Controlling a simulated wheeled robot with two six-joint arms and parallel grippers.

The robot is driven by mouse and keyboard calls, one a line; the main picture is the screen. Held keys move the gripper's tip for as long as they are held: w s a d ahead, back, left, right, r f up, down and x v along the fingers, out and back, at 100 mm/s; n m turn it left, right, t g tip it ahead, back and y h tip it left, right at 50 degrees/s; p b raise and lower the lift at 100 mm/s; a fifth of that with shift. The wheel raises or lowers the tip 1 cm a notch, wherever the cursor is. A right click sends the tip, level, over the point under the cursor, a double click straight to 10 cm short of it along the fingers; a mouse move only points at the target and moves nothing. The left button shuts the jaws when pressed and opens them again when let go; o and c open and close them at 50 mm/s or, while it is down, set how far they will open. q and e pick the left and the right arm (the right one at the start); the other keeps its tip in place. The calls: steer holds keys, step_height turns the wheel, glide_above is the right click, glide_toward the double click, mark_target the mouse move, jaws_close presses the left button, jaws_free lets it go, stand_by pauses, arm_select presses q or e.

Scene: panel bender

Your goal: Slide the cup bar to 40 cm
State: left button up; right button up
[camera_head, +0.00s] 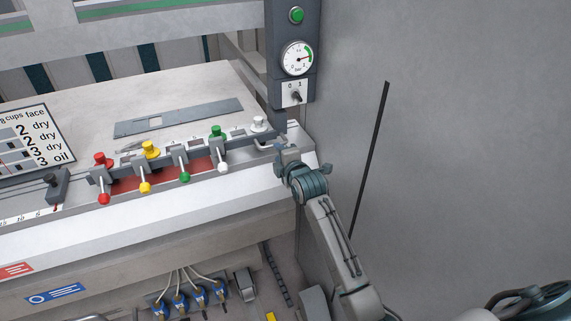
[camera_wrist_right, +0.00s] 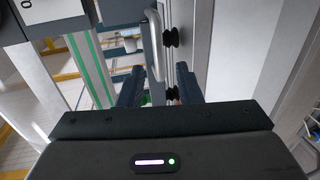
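The cup bar (camera_head: 129,171) is a dark rail along the front of the sloped grey table, carrying several suction-cup units with red, yellow, green and white knobs and levers. A pale looped handle (camera_head: 263,147) shows near its right end; in the right wrist view a metal handle (camera_wrist_right: 153,42) stands ahead of the fingers. My right gripper (camera_head: 281,149) is at the bar's right end, close to the handle. In the wrist view its two dark fingers (camera_wrist_right: 161,87) are apart, with a gap between them. Contact with the handle cannot be told. My left gripper is not in view.
A ruler strip (camera_head: 22,217) with numbers runs left of the bar near a dark block (camera_head: 57,186). A flat metal sheet (camera_head: 180,117) lies behind the bar. A post with a pressure gauge (camera_head: 298,58) and a switch stands at right, beside a grey wall panel (camera_head: 450,130).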

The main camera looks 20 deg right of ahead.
steer(key=v, duration=0.4)
steer(key=shift+s+r+b, duration=0.1)
steer(key=shift+s+b, duration=0.25)
steer(key=shift+b, duration=0.05)
steer(key=s+d+f+m+g, duration=0.1)
steer(key=s+f+m+g, duration=0.1)
steer(key=f, duration=1)
steer(key=s+d+f+m+g, duration=0.1)
steer(key=s+f+m+g, duration=0.15)
steer(key=f, duration=1.05)
steer(key=s+f+m+g, duration=0.2)
steer(key=s+f+m, duration=0.1)
steer(key=s+f, duration=0.55)
steer(key=s+f+m+g, duration=0.15)
steer(key=s+f, duration=0.35)
steer(key=f, duration=0.7)
steer(key=s+f+m+g, duration=0.2)
steer(key=s+f, duration=0.5)
steer(key=s, duration=0.7)
steer(key=s+d+f+m+g, duration=0.1)
steer(key=s+f+m, duration=0.3)
steer(key=s, duration=0.9)
steer(key=s+d+f+m+g+b, duration=0.1)
steer(key=s+f+m+g, duration=0.1)
steer(key=s+f, duration=0.8)
steer(key=s+g, duration=0.1)
steer(key=s, duration=0.3)
steer(key=shift+s+d+m+h, duration=0.25)
steer(key=shift+s+m+h, duration=0.1)
steer(key=shift+m+h, duration=0.05)
